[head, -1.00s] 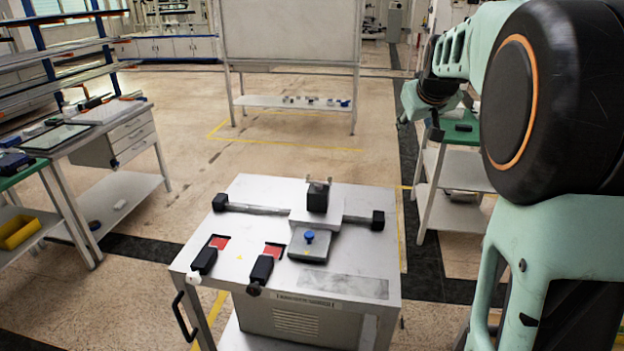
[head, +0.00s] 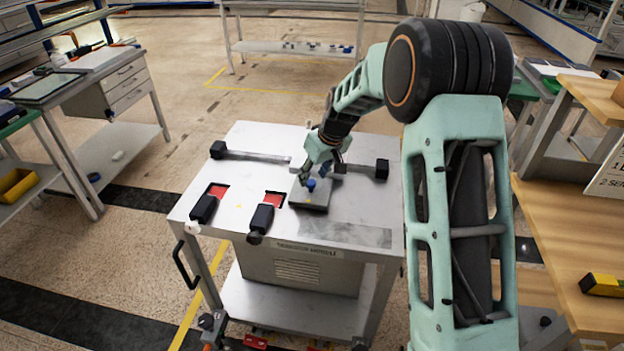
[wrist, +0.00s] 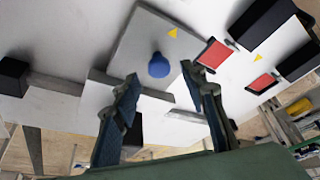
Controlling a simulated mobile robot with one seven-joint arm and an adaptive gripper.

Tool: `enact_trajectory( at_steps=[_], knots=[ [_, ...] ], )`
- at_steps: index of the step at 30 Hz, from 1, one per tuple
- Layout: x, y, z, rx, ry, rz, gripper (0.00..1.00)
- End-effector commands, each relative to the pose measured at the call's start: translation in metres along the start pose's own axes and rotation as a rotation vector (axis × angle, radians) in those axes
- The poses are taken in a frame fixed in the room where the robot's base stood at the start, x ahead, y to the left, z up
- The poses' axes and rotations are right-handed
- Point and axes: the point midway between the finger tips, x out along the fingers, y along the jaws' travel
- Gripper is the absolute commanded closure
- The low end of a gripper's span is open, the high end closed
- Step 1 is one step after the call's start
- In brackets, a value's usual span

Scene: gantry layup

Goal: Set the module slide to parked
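The module slide is a rail (head: 255,156) across the top of a grey cart, with a black stop at each end. Its carriage is at mid-rail, right of centre, mostly hidden behind my gripper in the head view; its pale edge (wrist: 98,92) shows in the wrist view. A dark block (wrist: 134,130) shows partly behind one finger. A grey plate (head: 312,201) with a blue knob (head: 311,185) adjoins the carriage. My gripper (head: 318,172) is over the carriage, its fingers apart in the wrist view (wrist: 160,78). Contact cannot be told.
Two black handles (head: 204,207) (head: 262,217) beside red patches stand on the cart's left front. The right black stop (head: 382,168) is close to my arm. A wooden bench (head: 570,240) stands at right and a drawer bench (head: 125,85) at left. The cart's front right is clear.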

Motion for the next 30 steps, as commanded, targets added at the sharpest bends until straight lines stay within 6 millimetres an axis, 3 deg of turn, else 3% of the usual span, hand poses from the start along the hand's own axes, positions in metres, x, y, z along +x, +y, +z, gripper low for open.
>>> enact_trajectory(
  at_steps=[6, 17, 28, 30],
  knots=[
    [0.025, 0.0, 0.0, 0.001, -0.001, 0.0, 0.61],
    [0.03, 0.001, -0.001, 0.0, 0.001, 0.002, 0.61],
    [0.03, 0.001, 0.0, 0.0, 0.001, 0.002, 0.99],
    [0.03, 0.001, 0.0, 0.0, 0.001, 0.002, 1.0]
  ],
)
